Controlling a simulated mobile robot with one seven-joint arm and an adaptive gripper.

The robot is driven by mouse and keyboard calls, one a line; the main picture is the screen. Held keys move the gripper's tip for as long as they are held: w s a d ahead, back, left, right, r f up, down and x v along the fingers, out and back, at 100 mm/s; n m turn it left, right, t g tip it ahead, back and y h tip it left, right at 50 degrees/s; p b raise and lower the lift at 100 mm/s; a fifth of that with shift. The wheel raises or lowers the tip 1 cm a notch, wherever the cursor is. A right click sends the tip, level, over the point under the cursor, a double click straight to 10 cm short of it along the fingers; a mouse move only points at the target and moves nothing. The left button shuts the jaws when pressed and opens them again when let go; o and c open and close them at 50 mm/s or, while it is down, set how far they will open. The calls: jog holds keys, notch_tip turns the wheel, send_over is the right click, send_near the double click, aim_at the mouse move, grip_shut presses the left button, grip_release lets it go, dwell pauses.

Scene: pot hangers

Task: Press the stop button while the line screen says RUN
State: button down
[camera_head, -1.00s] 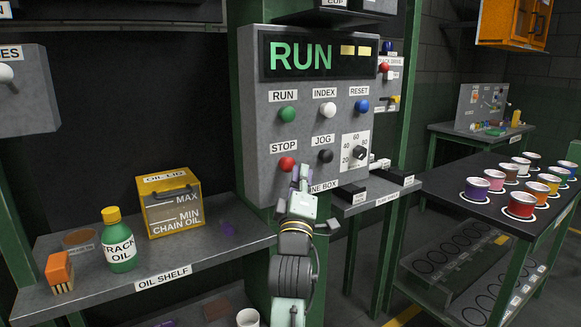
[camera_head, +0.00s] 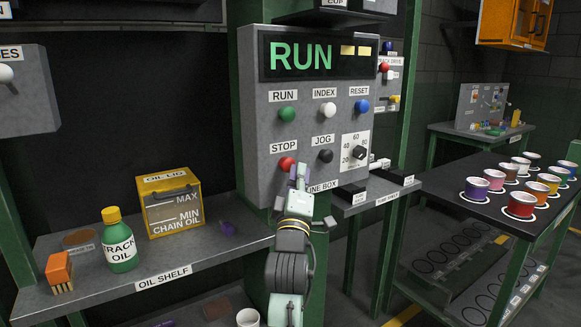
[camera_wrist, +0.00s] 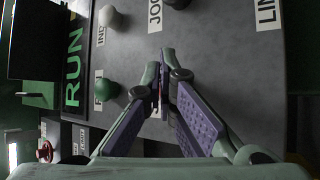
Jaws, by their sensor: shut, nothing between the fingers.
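The line screen (camera_head: 318,55) reads RUN in green, with two yellow bars beside it. It also shows turned sideways in the wrist view (camera_wrist: 72,70). The red stop button (camera_head: 287,163) is on the grey panel, under its STOP label (camera_head: 283,147). My gripper (camera_head: 298,172) is shut and empty, with its fingertips at the lower right edge of the stop button in the head view. I cannot tell whether they touch it. In the wrist view the fingertips (camera_wrist: 163,72) meet in front of the panel, and the stop button is mostly or wholly hidden behind them.
Close by on the panel are the green run button (camera_head: 287,114), white index button (camera_head: 327,109), blue reset button (camera_head: 361,106), black jog button (camera_head: 325,156) and a dial (camera_head: 360,153). The oil shelf (camera_head: 205,258) juts out at left, with a bottle (camera_head: 119,245) and yellow box (camera_head: 170,208).

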jog(key=shift+w+a, duration=0.35)
jog(key=shift+w, duration=0.1)
dwell(0.5)
dwell(0.3)
jog(key=shift+s+d, duration=0.6)
jog(key=shift+s, duration=0.25)
jog(key=shift+s, duration=0.1)
jog(key=s+d, duration=0.1)
jog(key=s, duration=0.1)
jog(key=s+d+p, duration=0.1)
jog(key=s+d, duration=0.1)
dwell(0.6)
